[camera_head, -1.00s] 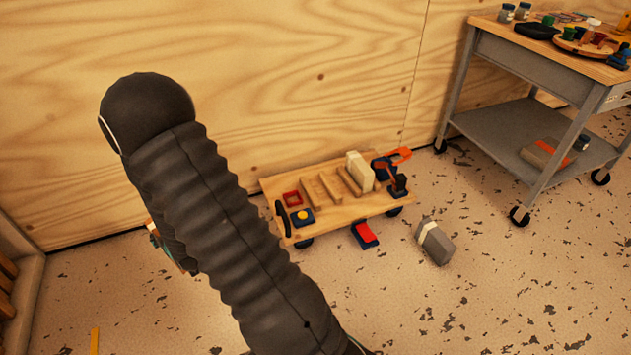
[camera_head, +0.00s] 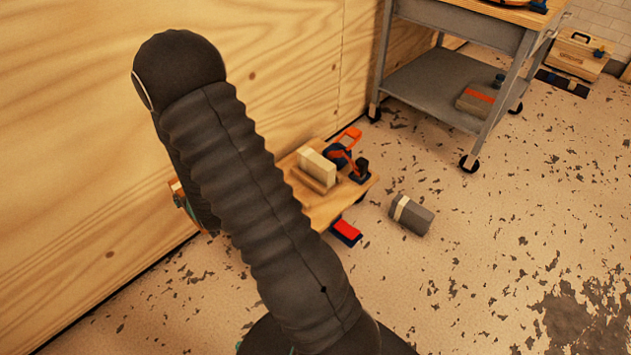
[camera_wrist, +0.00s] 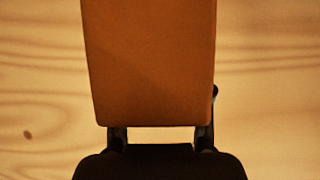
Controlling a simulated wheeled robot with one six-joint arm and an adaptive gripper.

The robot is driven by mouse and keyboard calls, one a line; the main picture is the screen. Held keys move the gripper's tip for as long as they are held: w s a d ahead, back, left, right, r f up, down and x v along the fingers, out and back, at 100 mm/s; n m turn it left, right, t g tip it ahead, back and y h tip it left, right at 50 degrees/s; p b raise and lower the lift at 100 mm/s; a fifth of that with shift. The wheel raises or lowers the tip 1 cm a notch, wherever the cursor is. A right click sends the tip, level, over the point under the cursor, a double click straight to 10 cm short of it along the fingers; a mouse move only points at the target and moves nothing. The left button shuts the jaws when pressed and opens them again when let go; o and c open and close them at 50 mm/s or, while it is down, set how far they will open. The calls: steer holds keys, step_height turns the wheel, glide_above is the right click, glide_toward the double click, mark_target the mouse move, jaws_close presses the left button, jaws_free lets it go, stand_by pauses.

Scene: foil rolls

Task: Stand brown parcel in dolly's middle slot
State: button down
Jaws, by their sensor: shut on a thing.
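The brown parcel (camera_wrist: 150,65) fills the upper middle of the wrist view. My gripper (camera_wrist: 161,136) is shut on its near end, with a dark finger at each side. In the head view my dark arm hides most of the gripper and parcel; only a small brown and teal bit shows left of the arm. The wooden dolly (camera_head: 327,212) stands on the floor by the plywood wall, its left part hidden behind my arm. A cream block (camera_head: 315,166) stands on its visible right part. The middle slot cannot be made out now. The parcel is apart from the dolly.
An orange and blue tool (camera_head: 343,152) sits at the dolly's far right corner. A grey workbench (camera_head: 440,90) stands behind; floor at right is open.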

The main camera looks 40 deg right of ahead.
steer(key=w+d+f+p, duration=0.1)
steer(key=w+d+p, duration=0.15)
steer(key=d, duration=1.65)
steer(key=s+d+f, duration=0.2)
steer(key=s+d, duration=0.1)
steer(key=d, duration=0.6)
steer(key=s+d+f, duration=0.1)
steer(key=s+d, duration=0.3)
steer(key=d, duration=0.5)
step_height(320, 180, down, 10)
steer(key=shift+w, duration=0.25)
steer(key=shift+d+f, duration=0.1)
steer(key=shift+c, duration=2.4)
jaws_free()
